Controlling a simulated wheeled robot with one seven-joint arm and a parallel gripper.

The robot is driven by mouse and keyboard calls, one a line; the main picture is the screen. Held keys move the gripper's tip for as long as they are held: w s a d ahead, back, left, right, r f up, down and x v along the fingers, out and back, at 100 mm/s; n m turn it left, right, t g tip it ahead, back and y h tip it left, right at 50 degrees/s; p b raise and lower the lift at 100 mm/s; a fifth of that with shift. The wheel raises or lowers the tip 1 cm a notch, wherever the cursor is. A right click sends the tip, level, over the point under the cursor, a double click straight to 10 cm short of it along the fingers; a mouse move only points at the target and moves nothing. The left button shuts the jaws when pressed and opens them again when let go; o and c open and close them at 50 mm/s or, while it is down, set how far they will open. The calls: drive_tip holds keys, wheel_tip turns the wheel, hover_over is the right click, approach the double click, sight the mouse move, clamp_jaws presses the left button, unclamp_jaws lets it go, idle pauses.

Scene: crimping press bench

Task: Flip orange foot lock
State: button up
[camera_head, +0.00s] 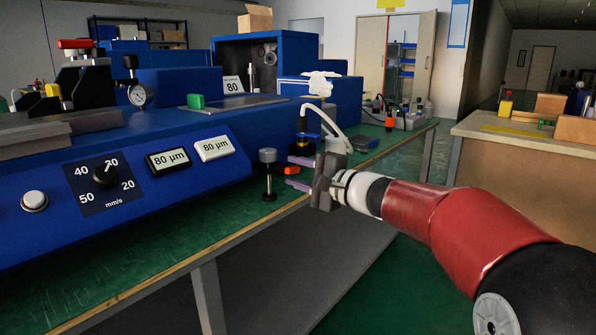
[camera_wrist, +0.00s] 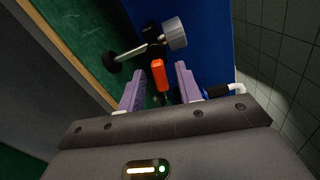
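The orange foot lock (camera_wrist: 158,75) is a small orange lever, seen between my gripper's two purple fingers in the wrist view. My gripper (camera_wrist: 158,92) is open, with a finger on each side of the lever and a visible gap to both. Whether the fingertips reach down to the lever's height is hard to tell. A grey-knobbed foot (camera_wrist: 172,34) on a metal rod stands beyond the lever; it also shows in the head view (camera_head: 268,158).
The blue machine (camera_head: 120,190) with a dial and displays fills the left of the bench. The bench's front edge (camera_head: 190,262) runs below my gripper. A white hose (camera_head: 328,122) and bottles lie behind. Open floor is to the right, before another table (camera_head: 530,150).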

drive_tip(key=shift+a, duration=0.1)
clamp_jaws()
idle(0.4)
drive_tip(key=shift+s+a+f+m+p, duration=0.3)
drive_tip(key=shift+m+p, duration=0.2)
drive_tip(key=shift+m, duration=2.15)
drive_tip(key=shift+s+a+f+m+p, duration=0.15)
drive_tip(key=shift+s+f+m+p, duration=0.25)
drive_tip(key=shift+m, duration=2.2)
drive_tip(key=shift+s+a+f+m+p, duration=0.3)
drive_tip(key=shift+m+p, duration=0.25)
drive_tip(key=shift+m, duration=2.1)
